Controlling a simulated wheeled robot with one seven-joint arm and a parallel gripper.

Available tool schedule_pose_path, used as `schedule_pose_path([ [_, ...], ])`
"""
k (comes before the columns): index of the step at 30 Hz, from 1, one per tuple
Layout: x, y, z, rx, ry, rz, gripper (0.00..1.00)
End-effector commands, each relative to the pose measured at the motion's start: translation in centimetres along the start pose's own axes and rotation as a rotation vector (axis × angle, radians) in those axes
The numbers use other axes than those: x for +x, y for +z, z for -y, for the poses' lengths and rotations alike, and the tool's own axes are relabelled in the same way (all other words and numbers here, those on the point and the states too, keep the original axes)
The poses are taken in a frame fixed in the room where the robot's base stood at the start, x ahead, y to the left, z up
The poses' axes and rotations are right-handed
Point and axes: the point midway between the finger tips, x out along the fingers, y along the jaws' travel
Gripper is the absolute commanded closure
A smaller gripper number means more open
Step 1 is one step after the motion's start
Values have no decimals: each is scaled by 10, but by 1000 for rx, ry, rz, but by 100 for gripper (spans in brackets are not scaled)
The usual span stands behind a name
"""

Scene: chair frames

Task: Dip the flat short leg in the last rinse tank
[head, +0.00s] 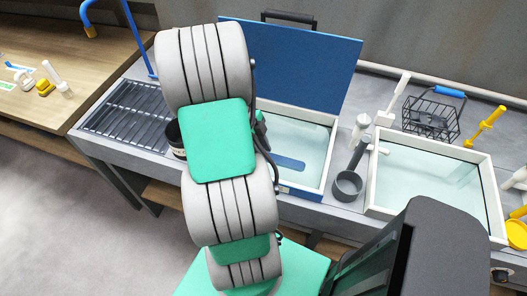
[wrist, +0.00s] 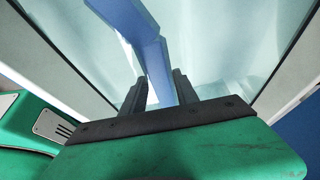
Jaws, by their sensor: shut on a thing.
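My gripper (wrist: 160,82) is shut on a flat blue leg (wrist: 155,62) that extends away from the fingers. The wrist view has the leg between the pale walls of a tank, over or in clear liquid. The leg looks bent partway along; I cannot tell exactly where the liquid surface crosses it. In the head view a blue piece, apparently the leg (head: 289,163), shows inside the middle tank (head: 327,150), which has its blue lid (head: 300,62) raised. My arm hides the tank's left part and most of my gripper there.
An open tank (head: 374,180) of clear liquid stands at the right. Between the tanks is a grey cup-like holder (head: 347,186). A wire basket (head: 432,118) and a yellow-handled tool (head: 485,127) stand behind. A drain rack (head: 127,115) and dark pot (head: 175,139) are left.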

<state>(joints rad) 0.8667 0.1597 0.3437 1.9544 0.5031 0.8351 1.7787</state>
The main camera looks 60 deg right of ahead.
Motion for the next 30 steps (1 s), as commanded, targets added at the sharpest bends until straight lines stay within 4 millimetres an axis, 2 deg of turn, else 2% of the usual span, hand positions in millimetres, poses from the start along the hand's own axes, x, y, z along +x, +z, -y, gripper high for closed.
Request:
schedule_pose_path([
  [1,-10,-4,0,1,-2,1,100],
  [24,-93,-38,0,1,-1,1,100],
  [30,-102,-42,0,1,0,0,100],
])
